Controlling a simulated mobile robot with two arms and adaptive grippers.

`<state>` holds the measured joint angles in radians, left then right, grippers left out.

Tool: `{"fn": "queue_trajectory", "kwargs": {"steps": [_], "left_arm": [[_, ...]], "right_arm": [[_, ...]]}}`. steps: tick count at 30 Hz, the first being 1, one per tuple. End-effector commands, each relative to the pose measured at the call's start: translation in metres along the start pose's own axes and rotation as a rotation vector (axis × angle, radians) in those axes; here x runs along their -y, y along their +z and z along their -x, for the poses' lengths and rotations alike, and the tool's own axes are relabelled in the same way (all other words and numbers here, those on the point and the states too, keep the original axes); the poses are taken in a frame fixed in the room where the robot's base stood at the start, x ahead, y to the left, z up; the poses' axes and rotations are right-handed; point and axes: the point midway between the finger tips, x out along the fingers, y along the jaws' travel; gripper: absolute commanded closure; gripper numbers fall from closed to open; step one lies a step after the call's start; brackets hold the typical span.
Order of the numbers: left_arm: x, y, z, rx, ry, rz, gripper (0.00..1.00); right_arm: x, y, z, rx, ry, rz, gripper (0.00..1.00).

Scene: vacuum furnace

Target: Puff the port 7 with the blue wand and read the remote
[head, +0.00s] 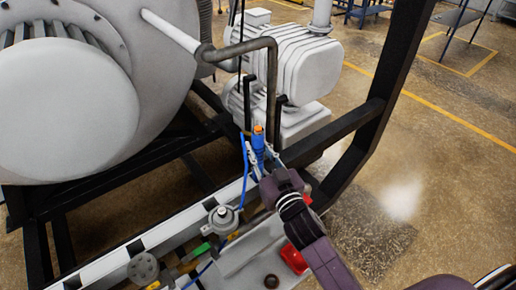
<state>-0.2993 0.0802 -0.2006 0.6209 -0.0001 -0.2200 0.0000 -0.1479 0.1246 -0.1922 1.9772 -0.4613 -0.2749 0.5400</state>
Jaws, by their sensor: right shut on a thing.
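My right gripper (262,166) reaches in from the lower right and is shut on the blue wand (258,142). The wand stands roughly upright in the fingers, with its orange tip pointing up. The tip is in front of the dark bent pipe by the pump; I cannot tell whether it touches anything. No port marked 7 can be made out, and no remote with a readable display shows. My left gripper is not in view.
The large grey furnace vessel (65,110) fills the left. A white pump (290,65) stands behind the wand. A black frame post (400,60) rises at right. Valves, including a round-topped one (222,215), and a red object (294,259) sit below. Open floor lies right.

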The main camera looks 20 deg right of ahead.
Motion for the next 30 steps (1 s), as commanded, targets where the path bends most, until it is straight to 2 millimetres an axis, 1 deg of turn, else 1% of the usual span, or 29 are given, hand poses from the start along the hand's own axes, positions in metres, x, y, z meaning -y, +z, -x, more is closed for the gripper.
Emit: {"fn": "queue_trajectory", "kwargs": {"steps": [5,6,11,19,22,26,30], "left_arm": [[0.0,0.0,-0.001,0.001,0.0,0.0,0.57],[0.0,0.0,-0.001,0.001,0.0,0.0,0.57],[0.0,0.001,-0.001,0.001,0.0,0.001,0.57],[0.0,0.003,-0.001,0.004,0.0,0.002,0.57],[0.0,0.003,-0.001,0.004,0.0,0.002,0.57],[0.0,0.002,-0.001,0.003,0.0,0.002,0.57],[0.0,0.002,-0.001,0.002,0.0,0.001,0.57]], "right_arm": [[0.0,0.001,0.0,-0.002,0.0,0.0,1.0],[0.0,0.001,0.0,-0.002,0.0,0.0,0.74],[0.0,0.001,0.0,-0.001,0.0,0.0,0.57],[0.0,0.003,0.001,0.003,0.001,0.001,0.57],[0.0,0.004,0.005,0.004,0.0,0.0,0.57],[0.0,0.004,0.022,0.005,0.0,-0.001,0.57],[0.0,0.004,0.05,0.005,0.001,-0.002,0.57]]}}
